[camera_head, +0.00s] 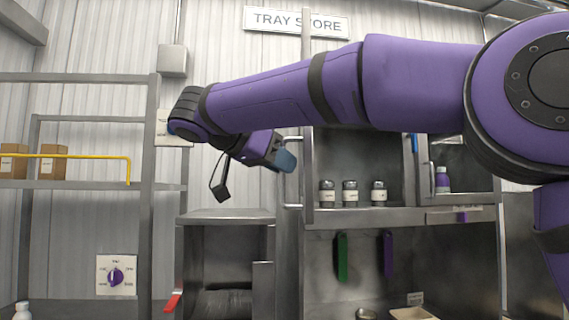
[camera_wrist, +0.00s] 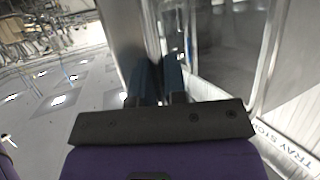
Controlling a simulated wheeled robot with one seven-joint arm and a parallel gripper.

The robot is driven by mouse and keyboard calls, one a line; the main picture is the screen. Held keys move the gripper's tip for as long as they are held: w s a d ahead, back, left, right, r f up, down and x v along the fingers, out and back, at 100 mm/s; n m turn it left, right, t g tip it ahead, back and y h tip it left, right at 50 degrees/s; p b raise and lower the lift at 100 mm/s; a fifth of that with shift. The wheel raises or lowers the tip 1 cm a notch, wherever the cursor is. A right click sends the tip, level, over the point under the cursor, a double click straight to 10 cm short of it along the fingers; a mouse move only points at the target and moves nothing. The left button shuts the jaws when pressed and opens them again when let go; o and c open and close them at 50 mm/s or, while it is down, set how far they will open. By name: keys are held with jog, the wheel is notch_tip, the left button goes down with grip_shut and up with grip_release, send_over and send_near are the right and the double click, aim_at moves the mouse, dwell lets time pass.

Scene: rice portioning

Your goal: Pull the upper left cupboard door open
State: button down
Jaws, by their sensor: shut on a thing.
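The upper left cupboard door (camera_head: 309,180) stands swung out, nearly edge-on in the head view. Its handle (camera_head: 292,207) sticks out to the left, with its two mounts showing above and below my gripper. My gripper (camera_head: 286,161) is shut on the handle, its blue-grey fingertips at the bar. In the wrist view the fingers (camera_wrist: 158,80) lie close together against a metal bar and door frame, and the grip itself is partly hidden. The open compartment behind the door shows several labelled jars (camera_head: 350,191) on its shelf.
The upper right door (camera_head: 465,160) is shut, with a purple bottle (camera_head: 442,180) behind its glass.

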jog(key=c, duration=1.2)
grip_release()
jog(key=shift+r, duration=0.1)
jog(key=shift+v, duration=5.35)
